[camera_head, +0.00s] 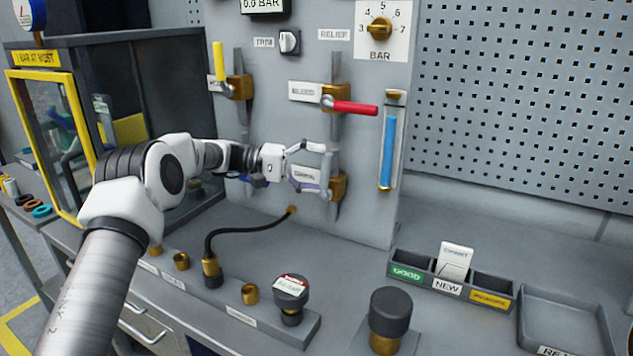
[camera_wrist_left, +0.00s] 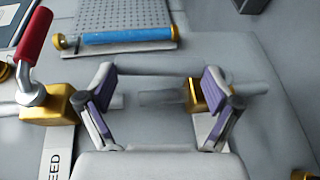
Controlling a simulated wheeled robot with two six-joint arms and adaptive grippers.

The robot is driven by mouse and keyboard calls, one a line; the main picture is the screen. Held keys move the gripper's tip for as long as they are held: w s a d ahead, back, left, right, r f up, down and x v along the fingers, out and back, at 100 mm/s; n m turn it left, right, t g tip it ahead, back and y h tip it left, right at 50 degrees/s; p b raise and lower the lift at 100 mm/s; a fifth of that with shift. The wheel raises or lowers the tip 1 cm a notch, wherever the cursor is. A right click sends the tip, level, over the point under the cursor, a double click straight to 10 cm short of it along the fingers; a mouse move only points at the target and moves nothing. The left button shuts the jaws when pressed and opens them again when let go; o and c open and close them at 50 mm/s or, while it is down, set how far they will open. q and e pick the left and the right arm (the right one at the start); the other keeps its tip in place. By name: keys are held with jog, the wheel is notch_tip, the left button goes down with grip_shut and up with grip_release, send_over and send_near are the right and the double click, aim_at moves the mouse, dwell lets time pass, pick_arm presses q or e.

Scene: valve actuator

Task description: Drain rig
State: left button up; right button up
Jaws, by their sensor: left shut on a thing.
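The grey rig panel (camera_head: 375,225) carries valves on two vertical pipes. My left gripper (camera_head: 328,170) reaches to the lower brass valve (camera_head: 338,186) on the right pipe. Its fingers are spread wide but shut on a part there; the wrist view shows them (camera_wrist_left: 158,85) either side of a grey bar, with the brass body (camera_wrist_left: 195,97) by one finger. The valve's handle is hidden. Above it, a red-handled valve (camera_head: 350,106) has its lever pointing right. A yellow-handled valve (camera_head: 218,62) has its lever upright. The display (camera_head: 263,5) reads 0.0 BAR. My right gripper is out of view.
A black hose (camera_head: 240,228) runs from the panel to a bench fitting. Black-capped parts (camera_head: 390,312) stand at the front. A labelled sorting tray (camera_head: 425,278) and an empty tray (camera_head: 565,320) lie right. A yellow-framed cabinet door (camera_head: 75,130) stands left. A blue-filled tube (camera_head: 388,150) is beside the valve.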

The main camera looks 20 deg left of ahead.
pick_arm(q)
jog(key=shift+a+f+n+h+b, duration=0.25)
jog(key=shift+a+n+h+b, duration=0.1)
jog(key=shift+h+b, duration=0.15)
jog(key=o, duration=1.4)
jog(key=shift+r, duration=0.1)
jog(key=v, duration=1.2)
jog(key=shift+s, duration=0.15)
